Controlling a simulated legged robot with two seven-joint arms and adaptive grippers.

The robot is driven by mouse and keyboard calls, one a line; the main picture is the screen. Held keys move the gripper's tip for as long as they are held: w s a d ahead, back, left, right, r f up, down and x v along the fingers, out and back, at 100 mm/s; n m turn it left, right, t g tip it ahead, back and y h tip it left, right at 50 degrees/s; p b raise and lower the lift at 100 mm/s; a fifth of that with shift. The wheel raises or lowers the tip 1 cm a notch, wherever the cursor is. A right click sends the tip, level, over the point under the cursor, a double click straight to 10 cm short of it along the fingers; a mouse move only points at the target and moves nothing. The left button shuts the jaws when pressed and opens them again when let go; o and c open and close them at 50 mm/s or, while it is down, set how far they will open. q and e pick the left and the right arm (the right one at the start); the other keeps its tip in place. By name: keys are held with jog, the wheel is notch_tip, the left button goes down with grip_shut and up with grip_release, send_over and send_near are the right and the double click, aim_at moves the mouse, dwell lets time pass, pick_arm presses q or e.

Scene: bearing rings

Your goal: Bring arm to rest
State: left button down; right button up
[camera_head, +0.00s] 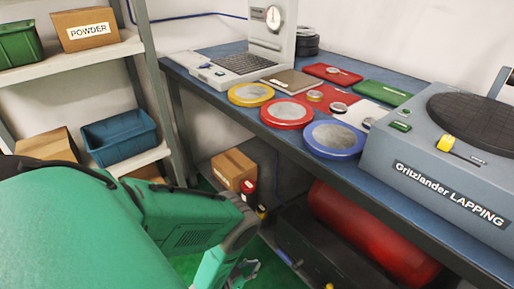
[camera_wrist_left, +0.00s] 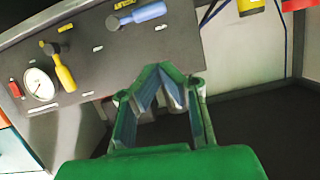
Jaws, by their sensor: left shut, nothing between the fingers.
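My green left arm (camera_head: 190,215) comes in from the left and bends down in front of the workbench, clear of the bench top. My left gripper (camera_head: 247,270) hangs low at the bottom edge of the head view, below bench height and partly cut off. In the left wrist view the left gripper (camera_wrist_left: 158,78) has its fingers brought together, with nothing held between them. My right gripper is in neither view.
The blue workbench (camera_head: 225,88) holds yellow, red and blue ringed discs (camera_head: 334,138) and a grey lapping machine (camera_head: 420,165). A shelf (camera_head: 75,62) stands left. A red cylinder (camera_head: 365,235) lies under the bench. A grey panel (camera_wrist_left: 105,55) with a gauge and handles faces the wrist.

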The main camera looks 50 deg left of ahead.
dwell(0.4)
pick_arm(q)
jog(key=s+d+r+n+g+p, duration=0.1)
jog(key=d+r+g+p, duration=0.4)
jog(key=r, duration=0.5)
jog(key=s+d+r+g+p, duration=0.2)
jog(key=s+r+g, duration=0.6)
jog(key=s+r, duration=0.7)
notch_tip(320, 180, up, 3)
jog(key=shift+d+g+y+p, duration=0.35)
jog(key=shift+g+y+p, duration=0.05)
jog(key=shift+p, duration=0.15)
